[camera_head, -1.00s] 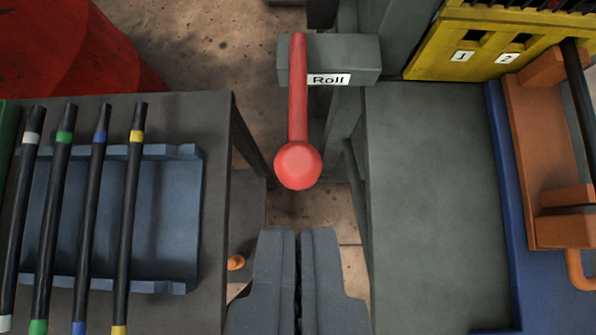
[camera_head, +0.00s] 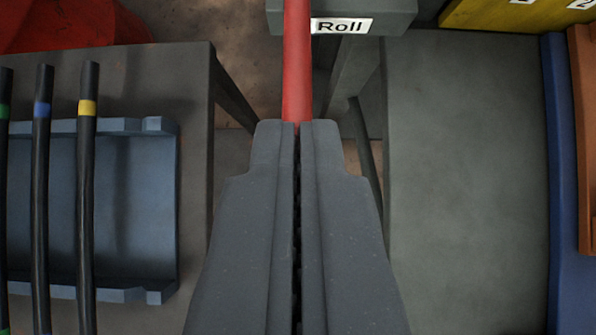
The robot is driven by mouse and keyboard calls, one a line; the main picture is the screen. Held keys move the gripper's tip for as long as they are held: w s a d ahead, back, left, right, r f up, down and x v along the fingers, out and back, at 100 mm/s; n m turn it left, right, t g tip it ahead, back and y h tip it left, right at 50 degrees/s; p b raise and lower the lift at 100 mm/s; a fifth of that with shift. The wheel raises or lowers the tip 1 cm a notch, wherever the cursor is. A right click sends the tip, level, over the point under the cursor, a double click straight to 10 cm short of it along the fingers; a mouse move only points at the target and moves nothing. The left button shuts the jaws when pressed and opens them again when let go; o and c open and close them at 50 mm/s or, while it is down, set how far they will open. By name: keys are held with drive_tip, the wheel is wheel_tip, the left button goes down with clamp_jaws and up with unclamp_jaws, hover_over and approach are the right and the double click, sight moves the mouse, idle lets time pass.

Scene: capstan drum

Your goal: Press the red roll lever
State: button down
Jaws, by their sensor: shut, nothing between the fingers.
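The red roll lever (camera_head: 297,62) comes down from the top of the view, beside a grey block (camera_head: 390,18) with a white "Roll" label (camera_head: 341,26). Its round red knob is hidden behind my gripper. My gripper (camera_head: 297,125) is shut and empty, with its tips overlapping the lower part of the lever in the picture. I cannot tell whether the tips touch the lever.
On the left, a dark table (camera_head: 196,200) carries a blue-grey tray (camera_head: 150,215) with several black rods in colour bands. On the right is a grey table (camera_head: 470,180) with a blue edge (camera_head: 565,200) and an orange frame (camera_head: 588,140). A yellow panel (camera_head: 480,15) is at top right.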

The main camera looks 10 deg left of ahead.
wheel_tip(320, 180, down, 4)
drive_tip(key=shift+f, duration=0.15)
idle(0.3)
